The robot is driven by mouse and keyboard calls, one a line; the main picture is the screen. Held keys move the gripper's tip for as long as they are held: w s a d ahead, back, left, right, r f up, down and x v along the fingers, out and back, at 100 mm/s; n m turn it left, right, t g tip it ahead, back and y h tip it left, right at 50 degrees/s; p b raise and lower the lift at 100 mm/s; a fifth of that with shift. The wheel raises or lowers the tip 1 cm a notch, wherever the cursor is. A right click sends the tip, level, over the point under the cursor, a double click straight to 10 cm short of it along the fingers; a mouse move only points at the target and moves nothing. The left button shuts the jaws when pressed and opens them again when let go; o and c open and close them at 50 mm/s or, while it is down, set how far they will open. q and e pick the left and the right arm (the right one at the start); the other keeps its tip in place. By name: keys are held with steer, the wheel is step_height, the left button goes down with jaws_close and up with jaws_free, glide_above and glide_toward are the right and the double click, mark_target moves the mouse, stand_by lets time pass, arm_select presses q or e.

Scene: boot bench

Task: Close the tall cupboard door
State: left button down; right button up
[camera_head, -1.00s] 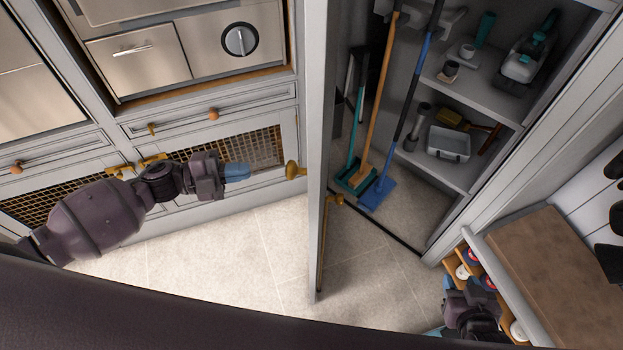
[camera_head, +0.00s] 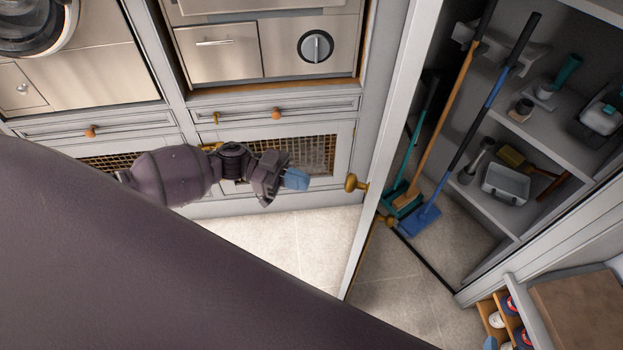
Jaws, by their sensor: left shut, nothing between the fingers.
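The tall cupboard door (camera_head: 385,150) stands open and shows nearly edge-on, as a narrow pale grey panel. A brass knob (camera_head: 354,183) sticks out from its left side, and more brass hardware (camera_head: 388,221) shows on its right side. The tall cupboard's inside (camera_head: 470,150) is exposed to the right of the door. My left gripper (camera_head: 297,179), with blue fingertips, is shut and empty. It is left of the knob, apart from it in the picture. A blue tip at the bottom edge, seemingly my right gripper (camera_head: 490,342), is mostly cut off.
A broom (camera_head: 443,120) and a blue mop (camera_head: 487,120) lean inside the cupboard beside shelves with a grey tub (camera_head: 505,184). A shoe rack (camera_head: 508,318) and a brown-topped bench (camera_head: 585,310) are at lower right. Drawers and mesh-front cabinets line the left. Some floor (camera_head: 290,238) is clear.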

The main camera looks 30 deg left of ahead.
arm_select(q)
steer(key=w+d+p, duration=0.1)
steer(key=d, duration=1.1)
steer(key=shift+w+p, duration=0.35)
steer(key=shift+p, duration=0.05)
arm_select(e)
steer(key=shift+r, duration=0.9)
